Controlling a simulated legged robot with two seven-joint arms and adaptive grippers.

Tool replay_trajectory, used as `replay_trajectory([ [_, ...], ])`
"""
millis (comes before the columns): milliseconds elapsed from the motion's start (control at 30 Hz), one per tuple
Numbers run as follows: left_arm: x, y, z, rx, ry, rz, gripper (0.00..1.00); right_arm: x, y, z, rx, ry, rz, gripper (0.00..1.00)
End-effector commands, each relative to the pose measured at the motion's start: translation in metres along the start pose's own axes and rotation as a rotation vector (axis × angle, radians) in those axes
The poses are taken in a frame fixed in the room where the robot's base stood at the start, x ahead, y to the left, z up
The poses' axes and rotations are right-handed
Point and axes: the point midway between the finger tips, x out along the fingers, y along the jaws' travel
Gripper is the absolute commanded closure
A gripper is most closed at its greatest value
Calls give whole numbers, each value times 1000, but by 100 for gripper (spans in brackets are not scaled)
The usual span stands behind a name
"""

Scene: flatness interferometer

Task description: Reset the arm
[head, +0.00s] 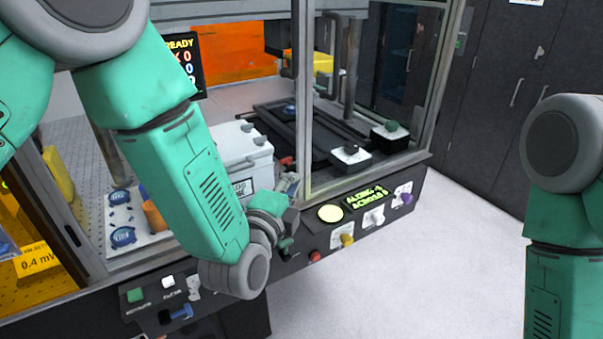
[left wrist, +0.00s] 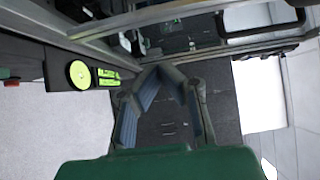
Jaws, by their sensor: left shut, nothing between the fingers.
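My left arm, green with grey joints, reaches across the front of the interferometer cabinet in the head view. My left gripper (head: 290,185) shows small at the end of its wrist, just in front of the cabinet opening and above the control panel, partly hidden by the wrist. In the left wrist view its dark fingers (left wrist: 160,70) meet at the tips, with nothing seen between them. My right arm stands at the right edge of the head view; its gripper is out of the picture.
The front panel carries a yellow round button (head: 330,213), a green-lettered display (head: 367,196), a red button (head: 315,256) and a purple knob (head: 407,198). A white box (head: 243,150) stands inside the cabinet. A cabinet frame post (head: 304,90) is near my left gripper. Open floor lies right.

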Motion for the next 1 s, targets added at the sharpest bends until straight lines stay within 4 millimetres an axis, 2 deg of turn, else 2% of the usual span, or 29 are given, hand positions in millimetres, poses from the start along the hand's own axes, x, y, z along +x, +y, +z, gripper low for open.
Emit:
replay_trajectory([
  [133, -10, 4, -5, -2, 3, 8, 100, 3, 0, 0, 0, -1, 0, 51],
  [233, -17, 25, -1, -54, -2, 59, 100, 9, 0, 1, 0, 0, 0, 51],
  [267, -20, 37, 2, -84, -5, 87, 100, 12, 0, 1, 0, 0, 0, 51],
  [367, -40, 93, 19, -234, -34, 224, 100, 25, 0, 2, 1, 0, 0, 51],
  [400, -52, 120, 27, -309, -57, 293, 100, 32, 0, 2, 1, 0, 0, 51],
  [467, -73, 161, 39, -430, -104, 399, 100, 41, 0, 2, 1, -1, 1, 51],
  [500, -89, 187, 47, -512, -145, 468, 100, 47, 0, 3, 1, -1, 1, 51],
  [600, -134, 248, 67, -712, -274, 632, 100, 62, 0, 4, 1, -1, 0, 51],
  [667, -165, 282, 77, -827, -373, 722, 100, 70, 0, 4, 1, -1, 0, 51],
  [700, -187, 303, 84, -901, -448, 778, 100, 76, 0, 4, 1, -1, 0, 51],
  [767, -222, 332, 92, -1007, -572, 857, 100, 85, 0, 5, 0, -1, 0, 51],
  [800, -246, 349, 96, -1073, -662, 903, 100, 91, -1, 5, 0, 0, 0, 51],
  [900, -302, 381, 105, -1209, -895, 985, 100, 103, -1, 6, 0, 0, 0, 51],
  [1000, -348, 401, 111, -1301, -1100, 1028, 100, 112, -1, 6, 0, 0, 0, 51],
])
